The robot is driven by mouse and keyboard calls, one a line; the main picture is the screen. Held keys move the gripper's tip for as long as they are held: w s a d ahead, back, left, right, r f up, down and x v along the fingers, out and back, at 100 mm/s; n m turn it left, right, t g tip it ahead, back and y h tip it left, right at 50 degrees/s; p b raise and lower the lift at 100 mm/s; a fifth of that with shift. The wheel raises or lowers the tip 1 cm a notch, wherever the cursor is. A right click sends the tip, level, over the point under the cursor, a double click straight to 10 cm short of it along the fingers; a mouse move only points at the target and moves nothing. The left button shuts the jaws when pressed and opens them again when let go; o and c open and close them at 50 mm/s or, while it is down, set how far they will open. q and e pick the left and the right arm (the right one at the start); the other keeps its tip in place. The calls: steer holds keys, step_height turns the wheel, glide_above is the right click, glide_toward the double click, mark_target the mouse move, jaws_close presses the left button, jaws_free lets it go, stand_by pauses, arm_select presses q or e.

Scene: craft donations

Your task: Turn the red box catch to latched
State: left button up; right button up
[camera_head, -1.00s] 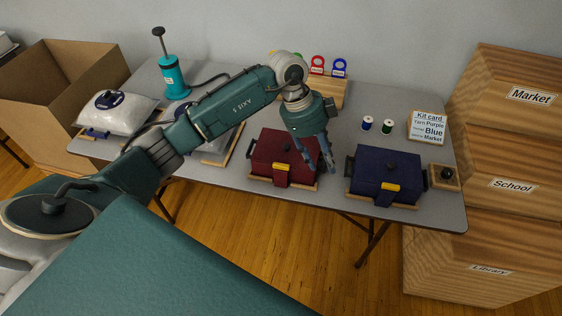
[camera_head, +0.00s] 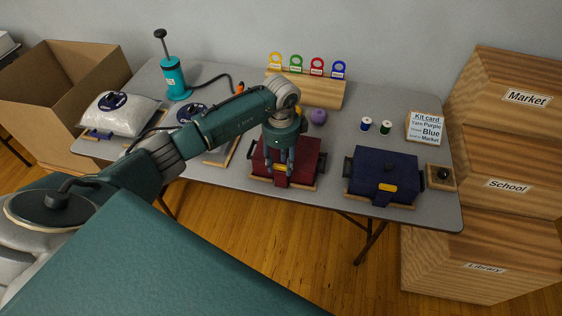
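The red box (camera_head: 309,160) is a dark red case on a wooden base near the table's front edge, in the middle of the head view. Its yellow catch (camera_head: 280,168) is on the front, above a red strap, and is partly hidden by my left gripper. My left gripper (camera_head: 281,171) points down over the front of the red box. Its two fingers are a little apart, one on each side of the catch; whether they touch it cannot be told. My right gripper is out of view.
A blue box (camera_head: 385,170) with a yellow catch stands to the right. Behind are a purple yarn ball (camera_head: 318,116), a wooden rack (camera_head: 322,92) with coloured rings, two spools and a kit card (camera_head: 425,127). A teal pump (camera_head: 173,77) and a bag (camera_head: 120,114) are at left.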

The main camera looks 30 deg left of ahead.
arm_select(q)
steer(key=shift+f, duration=0.3)
jaws_close()
